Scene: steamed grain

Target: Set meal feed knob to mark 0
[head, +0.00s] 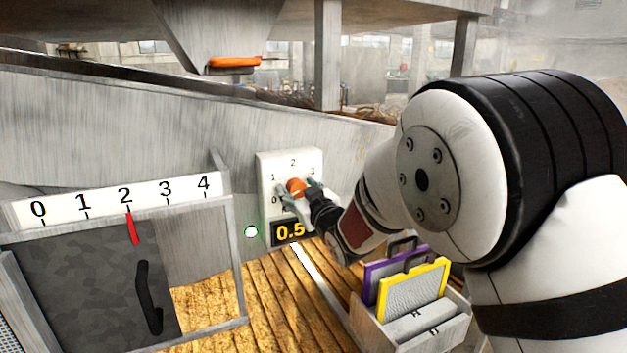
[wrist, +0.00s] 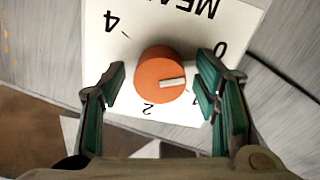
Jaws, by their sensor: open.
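The meal feed knob (head: 295,187) is orange and sits on a white dial plate (head: 263,165) with numbered marks. In the wrist view the knob (wrist: 155,68) shows a white pointer line aimed right, between the 0 and the mark partly behind the right finger. The yellow readout (head: 290,231) below the dial shows 0.5. My gripper (head: 298,191) is at the dial. In the wrist view my gripper (wrist: 162,80) is open, its green-padded fingers on either side of the knob, with a visible gap on each side.
A gate with a 0 to 4 scale (head: 125,198) stands at left, its red pointer at 2, with a black handle (head: 148,298). A bin with purple- and yellow-framed screens (head: 412,290) stands below my arm.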

